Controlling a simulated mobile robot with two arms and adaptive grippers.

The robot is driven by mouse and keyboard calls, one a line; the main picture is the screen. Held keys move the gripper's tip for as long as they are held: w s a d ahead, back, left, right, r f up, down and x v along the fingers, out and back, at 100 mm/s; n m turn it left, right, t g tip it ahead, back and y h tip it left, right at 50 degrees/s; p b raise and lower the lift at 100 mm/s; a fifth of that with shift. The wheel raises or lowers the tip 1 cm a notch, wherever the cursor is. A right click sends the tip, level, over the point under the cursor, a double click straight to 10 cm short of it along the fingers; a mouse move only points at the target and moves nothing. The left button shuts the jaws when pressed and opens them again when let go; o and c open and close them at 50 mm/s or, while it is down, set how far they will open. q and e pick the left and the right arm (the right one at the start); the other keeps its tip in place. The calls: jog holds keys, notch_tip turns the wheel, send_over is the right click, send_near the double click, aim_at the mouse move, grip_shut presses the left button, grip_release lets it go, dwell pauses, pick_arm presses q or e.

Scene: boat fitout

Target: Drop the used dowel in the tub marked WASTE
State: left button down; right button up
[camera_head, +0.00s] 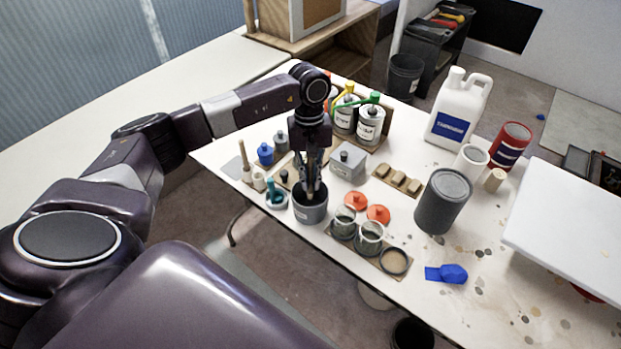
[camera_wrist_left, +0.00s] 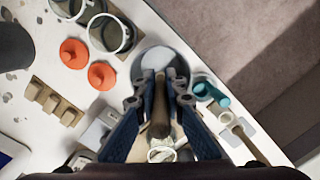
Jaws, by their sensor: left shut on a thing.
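My left gripper (camera_head: 311,188) points down over a dark grey tub (camera_head: 309,213) near the table's front left edge. It is shut on a wooden dowel, which runs between the fingers in the left wrist view (camera_wrist_left: 160,112). The dowel's far end points at the tub, whose pale round inside (camera_wrist_left: 160,60) shows beyond the fingertips. I cannot tell whether the dowel's tip is below the rim. The tub has a small pale label, too small to read. My right gripper is not in view.
Two glass jars (camera_head: 369,236) and orange lids (camera_head: 378,214) stand just right of the tub. A teal item (camera_head: 275,194) is close on its left. A grey box (camera_head: 347,165) and labelled cans (camera_head: 370,125) stand behind. A grey canister (camera_head: 443,202) is further right.

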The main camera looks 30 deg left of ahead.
pick_arm(q)
jog(key=shift+f, duration=0.15)
jog(key=c, duration=1.9)
grip_release()
jog(key=shift+c, duration=0.2)
jog(key=r, duration=0.8)
jog(key=w+a+r, duration=0.1)
jog(key=r, duration=0.3)
jog(key=shift+f, duration=0.1)
